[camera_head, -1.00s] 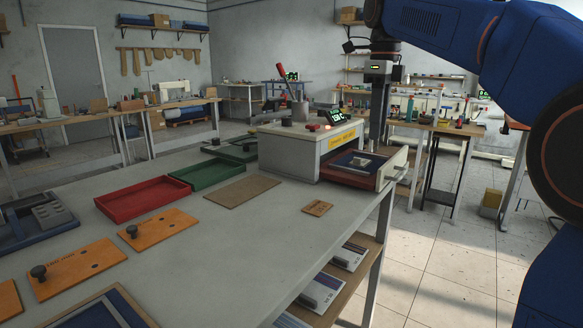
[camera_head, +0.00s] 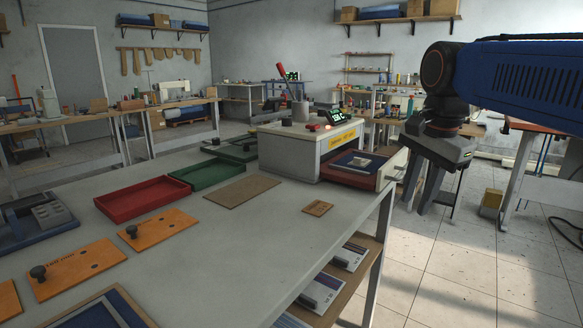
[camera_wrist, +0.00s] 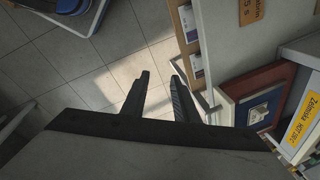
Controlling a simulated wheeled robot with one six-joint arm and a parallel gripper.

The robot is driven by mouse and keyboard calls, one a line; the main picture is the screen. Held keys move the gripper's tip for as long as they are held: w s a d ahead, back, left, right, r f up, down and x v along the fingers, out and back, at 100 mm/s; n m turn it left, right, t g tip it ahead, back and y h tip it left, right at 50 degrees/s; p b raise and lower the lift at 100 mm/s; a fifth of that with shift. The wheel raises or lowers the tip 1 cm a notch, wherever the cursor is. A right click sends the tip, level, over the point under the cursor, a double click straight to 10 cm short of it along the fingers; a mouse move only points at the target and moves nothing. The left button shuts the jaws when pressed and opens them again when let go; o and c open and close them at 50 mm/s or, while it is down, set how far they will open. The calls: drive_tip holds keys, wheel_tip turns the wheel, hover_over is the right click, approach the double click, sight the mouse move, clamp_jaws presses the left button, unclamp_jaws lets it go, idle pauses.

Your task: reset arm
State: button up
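My gripper (camera_head: 422,200) hangs off the right side of the table, fingers pointing down, to the right of the white press machine. In the wrist view the two dark fingers of my gripper (camera_wrist: 160,76) stand apart with only floor between them, so it is open and empty. My blue arm reaches in from the right edge of the head view.
The white machine (camera_head: 302,152) stands on the grey table (camera_head: 245,245), its drawer (camera_head: 388,171) pulled out with a dark panel in it. A red tray (camera_head: 145,212), a green tray (camera_head: 200,186) and orange plates (camera_head: 78,268) lie left. Floor right is mostly clear.

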drive_tip(key=s+d+f+n+t, duration=0.1)
drive_tip(key=s+f+n, duration=0.5)
drive_tip(key=f, duration=0.5)
drive_tip(key=s+d+f+n+t, duration=0.1)
drive_tip(key=s+d+f+n, duration=0.1)
drive_tip(key=s+f+n, duration=0.5)
drive_tip(key=s+f, duration=0.3)
drive_tip(key=shift+s+f, duration=0.2)
drive_tip(key=shift+f, duration=0.2)
drive_tip(key=shift+d, duration=0.1)
